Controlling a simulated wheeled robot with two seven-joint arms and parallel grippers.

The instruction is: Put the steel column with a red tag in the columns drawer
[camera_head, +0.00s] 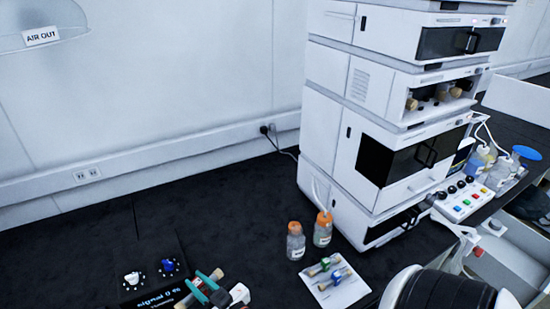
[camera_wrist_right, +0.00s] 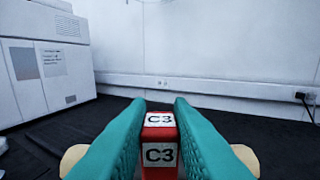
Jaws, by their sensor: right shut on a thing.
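My right gripper (camera_head: 203,288), with teal fingers, is near the bottom edge of the head view, to the left of the bottles. It is shut on a column with tan ends (camera_head: 218,274). In the right wrist view the gripper (camera_wrist_right: 160,125) closes around a red tag marked C3 (camera_wrist_right: 160,150). The tan ends of the column (camera_wrist_right: 245,158) stick out on both sides of the fingers, and its middle is hidden. An open white drawer-like compartment (camera_head: 508,268) shows below the bench at the lower right; I cannot read a label on it. My left gripper is not in view.
A white card (camera_head: 350,290) holds more columns with green and blue tags. Two orange-capped bottles (camera_head: 295,241) stand beside it. A tall instrument stack (camera_head: 335,140) rises behind. A dark stirrer-like device (camera_head: 150,262) with knobs is at left. The black bench behind is clear.

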